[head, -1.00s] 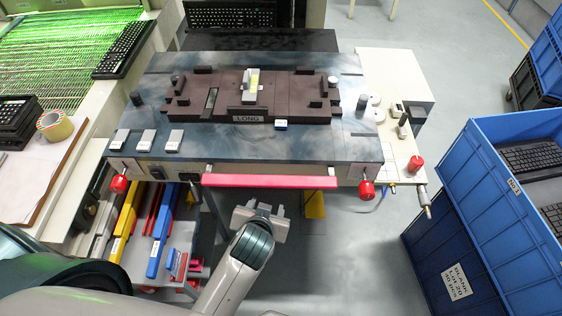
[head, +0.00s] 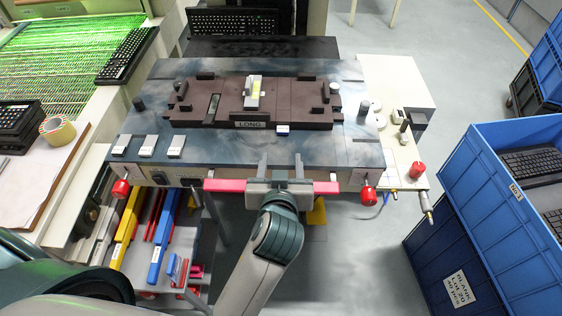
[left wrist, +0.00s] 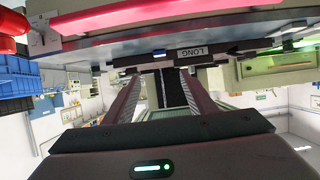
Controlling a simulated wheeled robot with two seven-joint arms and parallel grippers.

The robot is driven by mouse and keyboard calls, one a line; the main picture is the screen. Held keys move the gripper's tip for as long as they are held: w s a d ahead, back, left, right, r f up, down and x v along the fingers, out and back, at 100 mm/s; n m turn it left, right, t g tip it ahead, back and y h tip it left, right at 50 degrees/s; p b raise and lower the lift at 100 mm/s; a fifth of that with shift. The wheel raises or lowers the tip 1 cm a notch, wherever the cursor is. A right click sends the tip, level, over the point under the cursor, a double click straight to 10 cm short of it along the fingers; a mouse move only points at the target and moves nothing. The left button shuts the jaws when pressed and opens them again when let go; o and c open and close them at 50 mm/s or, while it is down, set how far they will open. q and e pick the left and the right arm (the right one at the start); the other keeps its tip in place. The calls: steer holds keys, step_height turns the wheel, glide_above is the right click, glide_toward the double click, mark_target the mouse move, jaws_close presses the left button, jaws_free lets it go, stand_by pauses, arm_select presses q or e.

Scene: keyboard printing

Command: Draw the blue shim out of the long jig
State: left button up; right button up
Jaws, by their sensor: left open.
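The long jig (head: 290,98) is a brown plate with raised blocks on the bench top, with a "LONG" label on its front side. The blue shim (head: 283,129) is a small piece with a pale top at the jig's front edge, right of the label. It also shows as a small blue patch in the left wrist view (left wrist: 159,54), beside the label. My left gripper (head: 281,168) is open and empty at the bench's front edge, below the shim and apart from it. In the left wrist view, its two fingers (left wrist: 160,95) stand wide apart. My right gripper is not in view.
A red bar (head: 225,185) runs along the bench front, partly covered by my left gripper. Red knobs (head: 120,189) flank it. Three pale blocks (head: 148,146) sit at the bench's left. A blue crate (head: 480,215) stands at right. The bench top before the shim is clear.

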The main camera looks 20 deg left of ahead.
arm_select(q)
steer(key=shift+w+f, duration=0.1)
steer(key=shift+w, duration=0.05)
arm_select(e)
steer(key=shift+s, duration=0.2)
arm_select(q)
steer(key=p, duration=0.2)
glide_toward(283, 129)
steer(key=shift+w+a, duration=0.15)
steer(key=shift+w, duration=0.15)
steer(key=p+x, duration=0.1)
steer(key=x, duration=0.5)
steer(key=shift+w+f, duration=0.25)
steer(key=shift+w, duration=0.15)
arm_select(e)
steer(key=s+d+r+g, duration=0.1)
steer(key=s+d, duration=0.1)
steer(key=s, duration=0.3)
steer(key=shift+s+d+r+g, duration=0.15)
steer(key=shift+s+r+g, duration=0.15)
arm_select(q)
steer(key=c, duration=1)
steer(key=o, duration=0.4)
steer(key=shift+c, duration=0.2)
jaws_close()
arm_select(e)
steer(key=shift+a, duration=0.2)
